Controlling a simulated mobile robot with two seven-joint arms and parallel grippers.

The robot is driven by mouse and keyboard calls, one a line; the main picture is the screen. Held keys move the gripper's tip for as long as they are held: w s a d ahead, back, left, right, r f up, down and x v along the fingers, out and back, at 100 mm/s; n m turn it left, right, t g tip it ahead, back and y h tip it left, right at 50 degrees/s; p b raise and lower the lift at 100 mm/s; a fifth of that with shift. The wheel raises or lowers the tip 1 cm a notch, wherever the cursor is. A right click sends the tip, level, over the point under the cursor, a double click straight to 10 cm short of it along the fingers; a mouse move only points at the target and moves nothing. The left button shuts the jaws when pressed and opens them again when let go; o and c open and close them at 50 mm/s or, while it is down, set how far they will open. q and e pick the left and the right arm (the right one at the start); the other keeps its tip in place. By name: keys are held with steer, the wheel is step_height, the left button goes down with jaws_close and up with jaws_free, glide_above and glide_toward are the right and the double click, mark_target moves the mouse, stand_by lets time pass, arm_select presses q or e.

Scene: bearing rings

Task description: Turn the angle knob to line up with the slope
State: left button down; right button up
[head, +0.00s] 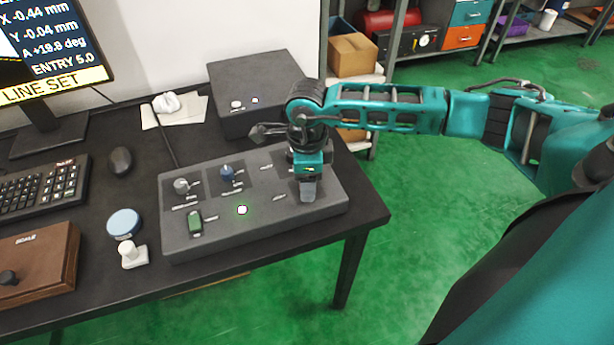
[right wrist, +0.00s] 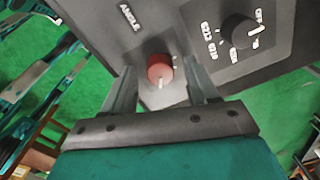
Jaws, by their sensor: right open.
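The angle knob (right wrist: 159,70) is a red knob with a white pointer mark, beside the label ANGLE in the right wrist view. In the head view it is hidden behind my right gripper. My right gripper (head: 308,188) points down over the right end of the grey control box (head: 250,233). In the right wrist view its fingers (right wrist: 163,84) are open, one on each side of the red knob. I cannot tell whether they touch it. The monitor (head: 50,50) reads A +19.8 deg and LINE SET. My left gripper is out of view.
The box also carries a grey knob (head: 181,186), a blue knob (head: 227,172), a green switch (head: 195,223) and a lit button (head: 242,210). A black dial (right wrist: 238,31) sits close to the red knob. A dark case (head: 262,85) stands behind the box.

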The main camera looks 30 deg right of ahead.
step_height(320, 180, up, 13)
steer(key=shift+s+p, duration=0.25)
steer(key=shift+p, duration=0.1)
